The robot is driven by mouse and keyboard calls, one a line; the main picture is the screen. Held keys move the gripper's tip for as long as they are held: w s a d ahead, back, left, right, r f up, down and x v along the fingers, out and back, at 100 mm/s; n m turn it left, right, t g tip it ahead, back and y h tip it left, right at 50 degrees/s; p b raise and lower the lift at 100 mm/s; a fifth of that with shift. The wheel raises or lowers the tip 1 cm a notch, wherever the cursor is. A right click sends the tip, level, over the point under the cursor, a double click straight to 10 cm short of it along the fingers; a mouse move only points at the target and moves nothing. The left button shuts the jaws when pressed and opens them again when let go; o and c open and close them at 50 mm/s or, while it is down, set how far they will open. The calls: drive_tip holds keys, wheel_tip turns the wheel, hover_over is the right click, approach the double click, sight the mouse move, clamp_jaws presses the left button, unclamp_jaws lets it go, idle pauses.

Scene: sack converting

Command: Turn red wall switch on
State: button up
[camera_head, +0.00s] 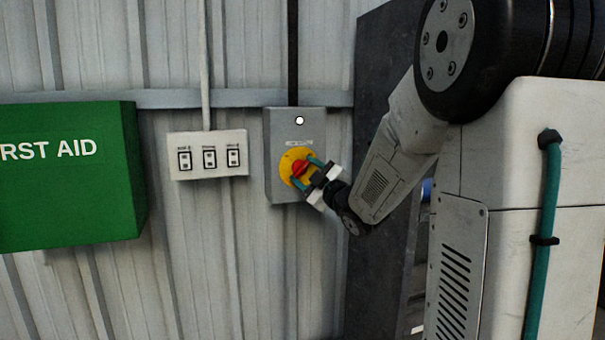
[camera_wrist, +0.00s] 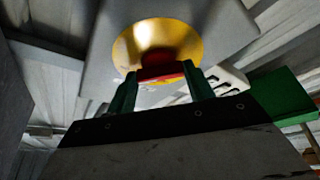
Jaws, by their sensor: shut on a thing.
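The red wall switch (camera_head: 299,168) is a red knob on a round yellow plate (camera_head: 287,160), set on a grey box (camera_head: 283,130) on the corrugated wall. A small pale light (camera_head: 299,121) shows near the top of the box. My gripper (camera_head: 305,171) is at the knob, its green fingers on either side, shut on it. In the wrist view the red knob (camera_wrist: 160,72) sits between the two fingertips (camera_wrist: 158,82), in front of the yellow plate (camera_wrist: 158,42). The fingers partly hide the knob, so its exact angle is hard to tell.
A white panel with three small switches (camera_head: 208,155) is left of the grey box. A green first aid box (camera_head: 70,175) sticks out from the wall further left. A dark upright panel (camera_head: 375,270) stands right of the switch, behind my arm.

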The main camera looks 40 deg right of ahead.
drive_tip(key=shift+f+m, duration=0.15)
drive_tip(key=shift+m, duration=0.35)
drive_tip(key=o, duration=1)
drive_tip(key=shift+d, duration=0.1)
drive_tip(key=shift+s, duration=0.1)
drive_tip(key=v, duration=0.7)
drive_tip(key=shift+s+f, duration=0.15)
drive_tip(key=shift+s, duration=0.15)
drive_tip(key=shift+f, duration=0.1)
